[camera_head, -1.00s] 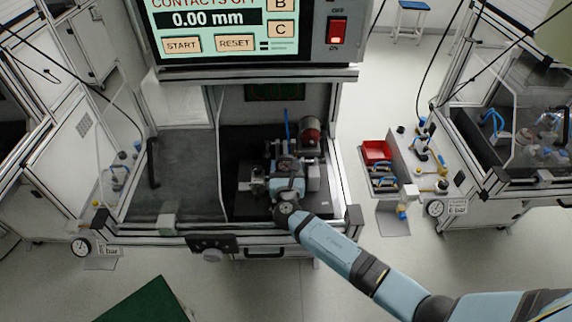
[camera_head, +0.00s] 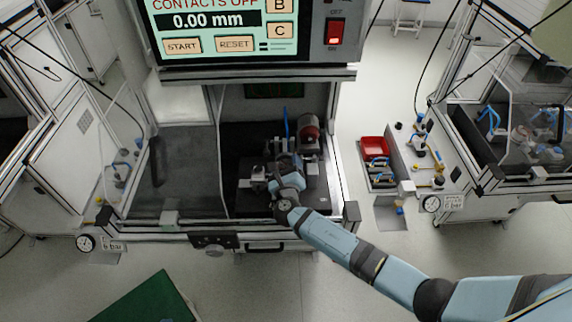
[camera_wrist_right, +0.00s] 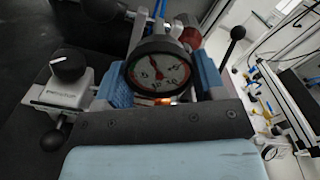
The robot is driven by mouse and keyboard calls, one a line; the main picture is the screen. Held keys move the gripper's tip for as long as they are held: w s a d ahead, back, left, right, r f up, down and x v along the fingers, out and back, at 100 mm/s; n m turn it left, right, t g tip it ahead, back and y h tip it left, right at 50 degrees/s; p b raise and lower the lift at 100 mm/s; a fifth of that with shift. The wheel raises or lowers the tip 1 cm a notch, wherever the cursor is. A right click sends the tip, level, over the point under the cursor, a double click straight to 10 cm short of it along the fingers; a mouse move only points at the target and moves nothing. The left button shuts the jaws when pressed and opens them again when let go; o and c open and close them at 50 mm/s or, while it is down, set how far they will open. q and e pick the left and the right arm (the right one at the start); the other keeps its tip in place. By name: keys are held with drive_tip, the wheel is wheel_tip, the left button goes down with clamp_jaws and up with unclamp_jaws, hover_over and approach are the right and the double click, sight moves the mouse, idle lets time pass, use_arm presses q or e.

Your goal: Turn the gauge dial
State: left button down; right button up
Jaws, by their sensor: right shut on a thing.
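The gauge dial (camera_wrist_right: 158,72) is round, with a black rim, a white face, red marks and a dark needle, which points up and to the left in the right wrist view. My right gripper (camera_wrist_right: 163,76) has its blue fingers on either side of the dial and is shut on it. In the head view my right gripper (camera_head: 286,172) is over the fixture inside the test bench and hides most of the dial. My left gripper is in neither view.
A block with a black knob (camera_wrist_right: 69,64) stands left of the dial. A black ball-topped lever (camera_wrist_right: 237,33) rises at the right. The bench's front rail (camera_head: 150,228) lies beneath my arm. A screen (camera_head: 225,30) reading 0.00 mm hangs above. A red bin (camera_head: 375,147) sits right.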

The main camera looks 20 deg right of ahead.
idle(0.3)
drive_tip(key=o, duration=0.9)
drive_tip(key=shift+s+a+f, duration=0.15)
drive_tip(key=shift+s, duration=0.4)
drive_tip(key=b+v, duration=0.2)
drive_tip(key=v, duration=0.9)
drive_tip(key=shift+s+a, duration=0.1)
drive_tip(key=shift+s, duration=0.2)
drive_tip(key=shift+s+a, duration=0.15)
drive_tip(key=shift+s, duration=0.4)
